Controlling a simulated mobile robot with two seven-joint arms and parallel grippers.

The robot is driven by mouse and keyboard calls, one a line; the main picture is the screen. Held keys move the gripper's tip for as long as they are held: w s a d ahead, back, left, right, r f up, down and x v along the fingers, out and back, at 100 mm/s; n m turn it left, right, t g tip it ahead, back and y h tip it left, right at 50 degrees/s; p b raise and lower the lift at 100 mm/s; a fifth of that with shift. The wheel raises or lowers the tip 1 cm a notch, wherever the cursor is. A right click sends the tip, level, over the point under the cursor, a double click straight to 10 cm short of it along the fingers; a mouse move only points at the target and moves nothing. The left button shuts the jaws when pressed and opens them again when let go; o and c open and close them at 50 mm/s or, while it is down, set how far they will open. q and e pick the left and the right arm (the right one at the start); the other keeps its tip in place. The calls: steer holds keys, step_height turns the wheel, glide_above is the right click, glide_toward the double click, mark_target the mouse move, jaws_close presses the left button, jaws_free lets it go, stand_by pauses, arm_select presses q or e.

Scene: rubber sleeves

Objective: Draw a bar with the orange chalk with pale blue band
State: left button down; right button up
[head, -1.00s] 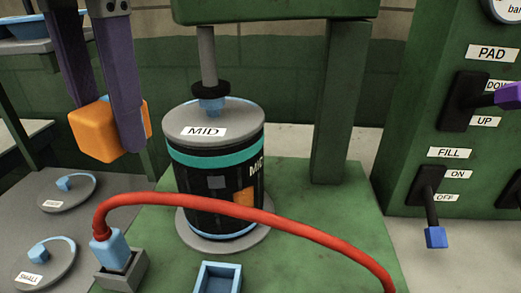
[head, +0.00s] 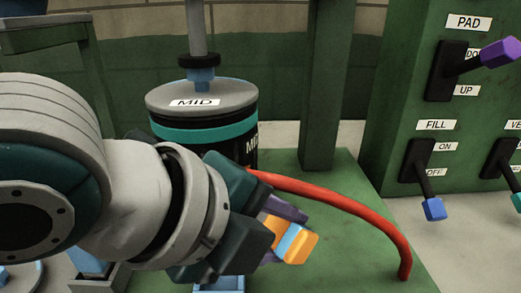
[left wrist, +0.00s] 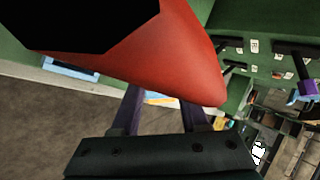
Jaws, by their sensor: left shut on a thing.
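The orange chalk with pale blue band (head: 296,246) is held in my left gripper (head: 283,232), which is shut on it in the head view. The band shows beside the purple fingers, and an orange end sticks out to the right. The gripper is in front of the canister marked MID (head: 203,128), tilted down to the right. My gripper and arm hide most of the canister's lower front. In the left wrist view, the purple fingers (left wrist: 160,112) show with only a small patch of orange and blue between them. My right gripper is out of view.
A red hose (head: 355,208) arches just behind the gripper and fills much of the left wrist view. A green panel (head: 395,80) with a purple PAD lever (head: 497,53) and blue FILL lever (head: 433,209) stands right. A green post (head: 320,90) stands behind.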

arm_select(q)
steer(key=w+a+b, duration=0.2)
steer(key=w+a, duration=0.1)
steer(key=shift+w+f, duration=0.15)
steer(key=shift+w, duration=0.05)
steer(key=shift+w+a+b, duration=0.35)
steer(key=shift+w+a, duration=0.05)
steer(key=shift+w, duration=0.05)
steer(key=shift+r, duration=0.2)
steer(key=shift+w+a, duration=0.7)
steer(key=shift+w, duration=0.15)
stand_by(0.4)
